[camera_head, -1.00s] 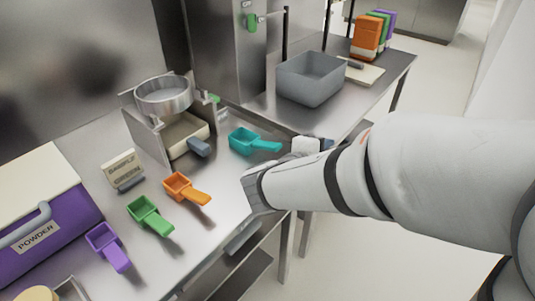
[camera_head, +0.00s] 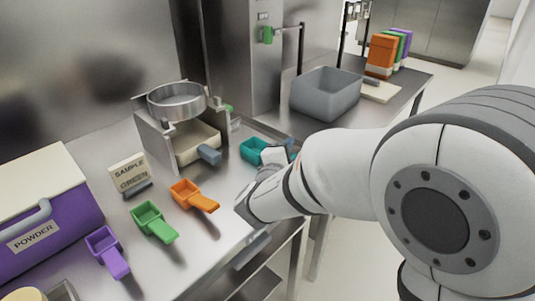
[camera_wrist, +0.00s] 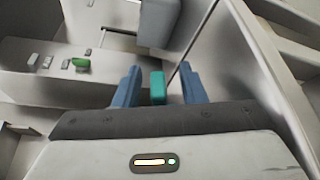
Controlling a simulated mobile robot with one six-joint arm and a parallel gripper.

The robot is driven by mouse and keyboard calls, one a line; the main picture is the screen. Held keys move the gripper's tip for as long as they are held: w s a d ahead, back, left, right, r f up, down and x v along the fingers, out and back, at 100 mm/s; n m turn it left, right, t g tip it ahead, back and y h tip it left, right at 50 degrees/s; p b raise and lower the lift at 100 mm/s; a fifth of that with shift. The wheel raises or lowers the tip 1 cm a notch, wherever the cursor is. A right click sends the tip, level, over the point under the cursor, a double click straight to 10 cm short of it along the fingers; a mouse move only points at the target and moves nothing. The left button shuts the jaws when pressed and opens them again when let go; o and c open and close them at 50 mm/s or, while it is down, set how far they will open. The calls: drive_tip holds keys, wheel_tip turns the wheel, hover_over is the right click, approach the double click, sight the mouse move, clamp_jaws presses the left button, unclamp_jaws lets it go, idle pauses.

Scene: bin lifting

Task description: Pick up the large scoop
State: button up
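The teal scoop (camera_head: 253,149), the largest-looking of the scoops, lies on the steel counter in the head view, right of the sieve stand. My gripper (camera_wrist: 158,76) is at this scoop and hides its handle in the head view. In the wrist view the two blue fingers are apart, with a teal piece (camera_wrist: 157,90), apparently the handle, between them. Gaps show on both sides of it, so the gripper is open around it. An orange scoop (camera_head: 192,195), a green scoop (camera_head: 153,221) and a purple scoop (camera_head: 108,250) lie in a row to the left.
The sieve stand (camera_head: 155,139) is left of the teal scoop. A "SAMPLE GREEN" card (camera_head: 130,174) and a purple powder box (camera_head: 60,229) stand further left. A grey bin (camera_head: 323,97) and coloured packets (camera_head: 380,57) are at the back right.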

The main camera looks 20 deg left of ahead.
drive_tip(key=shift+c, duration=0.5)
clamp_jaws()
drive_tip(key=shift+r, duration=0.1)
